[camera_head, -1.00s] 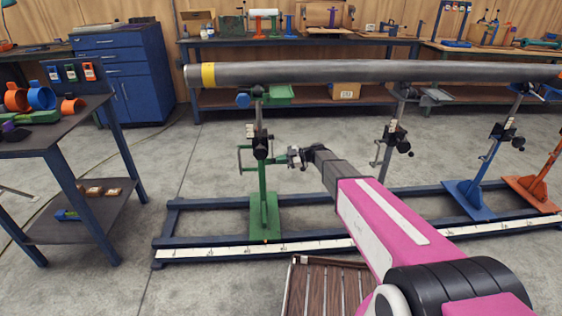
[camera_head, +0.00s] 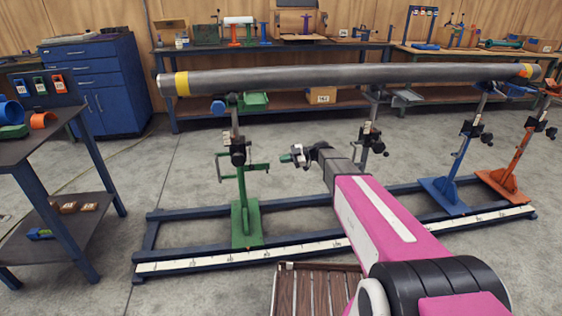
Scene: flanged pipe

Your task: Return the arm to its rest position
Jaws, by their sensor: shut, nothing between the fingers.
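My gripper (camera_head: 291,158) is at the end of my grey and pink arm, near the middle of the view. It appears shut and empty, pointing left, with a small green bit at its tip. It appears right of the green stand (camera_head: 240,185) and its side handle, with a small visible gap. The long grey pipe (camera_head: 350,75) with yellow bands lies level across the stands, above and beyond my gripper. The fingers are small, so their detail is hard to see.
A blue-framed base with a white scale (camera_head: 250,254) runs along the floor under the stands. A blue stand (camera_head: 455,185) and an orange stand (camera_head: 510,175) are at the right. A side table (camera_head: 50,140) is at the left, and a slatted wooden tray (camera_head: 318,292) lies below my arm.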

